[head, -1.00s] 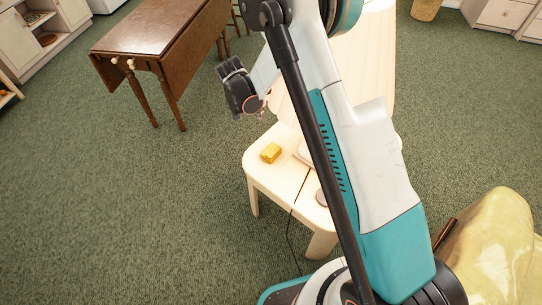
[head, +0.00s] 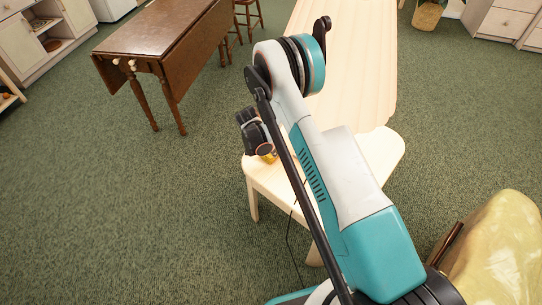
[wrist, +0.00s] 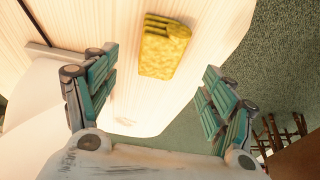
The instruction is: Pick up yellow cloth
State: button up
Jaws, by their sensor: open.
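The yellow cloth (wrist: 164,48) is a small folded block lying on the pale wooden table (wrist: 140,115), near its edge, in the wrist view. In the head view only a small bit of the cloth (head: 269,157) shows beneath my gripper, and the rest is hidden. My gripper (wrist: 158,95) is open, with its two teal-padded fingers wide apart. The cloth lies beyond the fingertips, roughly between their lines, and nothing is held. In the head view my gripper is over the table's left end.
A dark brown drop-leaf table (head: 165,40) stands at the upper left. A yellow draped seat (head: 497,250) is at the lower right. A thin dark cable (head: 289,235) hangs by the pale table. Green carpet (head: 130,220) is clear at the left.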

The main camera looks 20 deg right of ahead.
jog(key=shift+b+x, duration=1.45)
jog(key=shift+x, duration=1.45)
jog(key=shift+w+r, duration=0.1)
jog(key=shift+w, duration=0.05)
jog(key=shift+c, duration=0.3)
jog(key=c, duration=1)
